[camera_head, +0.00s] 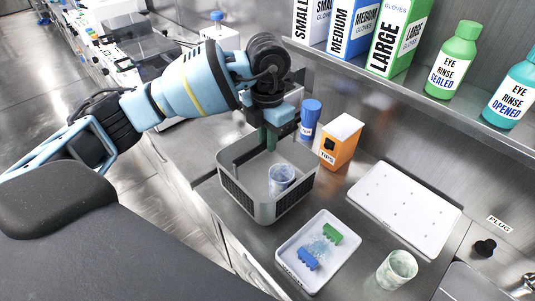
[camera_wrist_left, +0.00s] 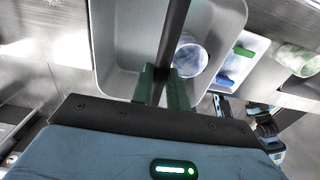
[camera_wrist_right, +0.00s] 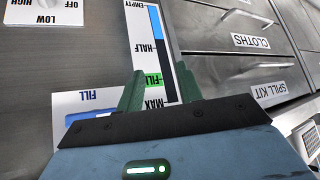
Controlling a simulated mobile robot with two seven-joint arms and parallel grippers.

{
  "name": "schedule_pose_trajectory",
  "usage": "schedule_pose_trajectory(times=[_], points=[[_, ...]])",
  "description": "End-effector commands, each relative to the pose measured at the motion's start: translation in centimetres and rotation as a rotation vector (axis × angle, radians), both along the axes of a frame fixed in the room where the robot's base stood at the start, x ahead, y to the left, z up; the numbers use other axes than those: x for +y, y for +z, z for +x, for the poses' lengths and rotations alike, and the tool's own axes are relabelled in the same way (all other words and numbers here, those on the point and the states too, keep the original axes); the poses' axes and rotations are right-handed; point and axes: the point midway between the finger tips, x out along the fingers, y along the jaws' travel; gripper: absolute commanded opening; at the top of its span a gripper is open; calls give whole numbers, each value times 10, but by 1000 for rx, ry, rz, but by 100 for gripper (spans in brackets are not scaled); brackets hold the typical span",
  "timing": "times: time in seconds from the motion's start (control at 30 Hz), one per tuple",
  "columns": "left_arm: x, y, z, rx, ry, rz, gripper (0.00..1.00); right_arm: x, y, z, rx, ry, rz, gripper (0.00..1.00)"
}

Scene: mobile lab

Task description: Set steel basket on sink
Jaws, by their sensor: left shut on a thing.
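The steel basket (camera_head: 285,208) is a grey open box with slotted sides and a dark bar handle, at the middle of the counter. A clear cup (camera_head: 281,178) stands inside it. My left gripper (camera_head: 268,138) comes from above and is shut on the basket's handle (camera_wrist_left: 172,35), which runs between its fingers in the left wrist view. Whether the basket touches the counter I cannot tell. The sink (camera_head: 472,284) shows only partly at the lower right corner. My right gripper (camera_wrist_right: 160,88) is open and empty in front of a panel with a level gauge.
A white tray (camera_head: 292,258) with green and blue pieces lies right of the basket, and a speckled cup (camera_head: 396,270) beyond it. An orange tips box (camera_head: 341,140) and blue bottle (camera_head: 311,118) stand behind. A white board (camera_head: 405,207) lies near the wall under a shelf (camera_head: 400,88).

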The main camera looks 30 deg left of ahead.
Motion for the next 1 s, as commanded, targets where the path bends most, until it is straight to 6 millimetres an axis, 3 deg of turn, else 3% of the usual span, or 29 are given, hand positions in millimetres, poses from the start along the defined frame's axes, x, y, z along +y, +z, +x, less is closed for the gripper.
schedule_pose_trajectory(times=[0.27, 0.57, 0.97, 1.0], points=[[0, -6, 0, -3, 1, -1, 0, 0, 1, 2, -4, 0, 1, 36], [0, -39, 0, -2, 1, -1, 0, 2, 2, 4, -7, -6, 5, 36], [0, -44, 0, -3, 1, -1, 0, 3, 1, 4, -6, -9, 7, 36], [0, -45, 0, -1, 1, 1, 18, 2, 1, 4, -6, -9, 7, 36]])
